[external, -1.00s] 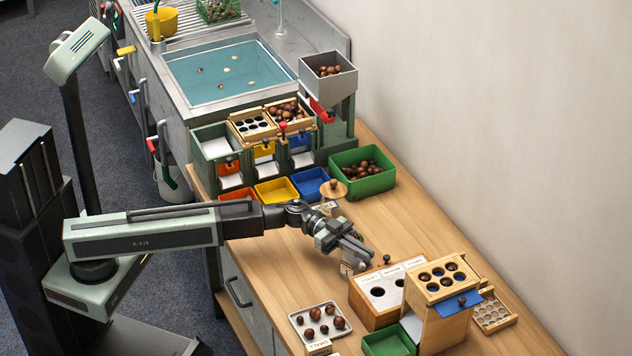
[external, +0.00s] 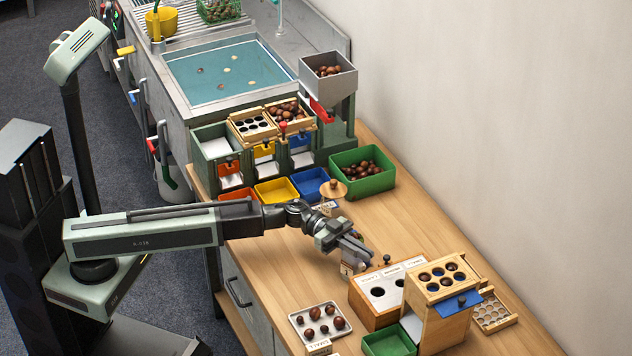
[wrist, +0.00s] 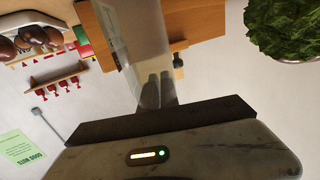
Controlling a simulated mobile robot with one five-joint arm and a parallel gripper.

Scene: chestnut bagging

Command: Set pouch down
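My gripper (external: 366,258) reaches out over the wooden worktop and points down to the right in the external view. A small pale pouch (external: 347,269) with darker marks shows right beside and under the fingers, close above or on the worktop. The fingers cover part of it, and I cannot tell whether they grip it or stand apart from it. In the wrist view a translucent grey strip (wrist: 145,45) rises from the dark bar of my gripper; I cannot tell what it is.
A tray (external: 299,321) of chestnuts and a green bin (external: 390,343) lie in front. A green box (external: 377,184) stands farther back. The worktop left of the gripper is clear.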

